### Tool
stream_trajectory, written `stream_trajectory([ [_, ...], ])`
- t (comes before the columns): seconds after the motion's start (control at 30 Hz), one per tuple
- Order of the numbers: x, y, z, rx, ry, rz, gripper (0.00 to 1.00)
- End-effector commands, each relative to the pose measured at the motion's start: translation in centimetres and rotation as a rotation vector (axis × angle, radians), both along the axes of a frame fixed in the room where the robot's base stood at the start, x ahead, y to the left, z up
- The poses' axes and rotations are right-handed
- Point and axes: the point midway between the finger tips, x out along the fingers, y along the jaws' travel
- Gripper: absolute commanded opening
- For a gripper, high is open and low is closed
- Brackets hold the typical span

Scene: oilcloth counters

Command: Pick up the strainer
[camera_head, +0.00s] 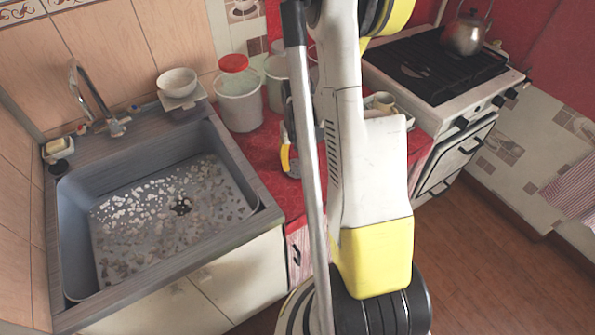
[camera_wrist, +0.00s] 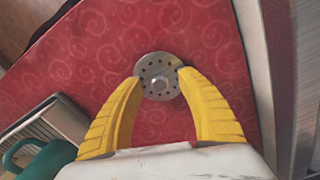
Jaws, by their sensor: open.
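The strainer (camera_wrist: 150,88) is a small round grey metal disc with holes around its rim. In the wrist view it lies on the red patterned oilcloth, between the tips of my gripper's two yellow fingers. My gripper (camera_wrist: 159,76) is open, with a fingertip close to each side of the strainer; I cannot tell whether they touch it. In the head view my arm covers most of this part of the counter. Only a bit of my gripper's yellow finger (camera_head: 288,158) shows at the arm's left edge, and the strainer is hidden there.
A grey sink (camera_head: 190,262) with a tap (camera_head: 112,124) is at the left. A white bucket (camera_head: 240,103) stands behind on the red counter. A stove (camera_head: 432,62) with a kettle (camera_head: 466,35) is at the right. A teal object (camera_wrist: 38,160) is at the wrist view's lower left.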

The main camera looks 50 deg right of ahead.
Motion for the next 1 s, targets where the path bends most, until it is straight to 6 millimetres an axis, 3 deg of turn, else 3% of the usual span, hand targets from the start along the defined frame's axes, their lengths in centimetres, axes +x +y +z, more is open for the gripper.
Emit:
stream_trajectory([
  [0.13,0.0,0.0,0.2,0.000,0.000,0.000,0.44],
  [0.27,0.0,0.0,0.2,0.000,0.000,0.000,0.04],
  [0.3,0.0,0.0,0.2,0.000,0.000,0.000,0.00],
  [0.77,0.0,0.0,0.5,0.000,0.000,0.000,0.00],
  [1.0,0.0,0.0,3.6,0.000,0.000,0.000,0.00],
])
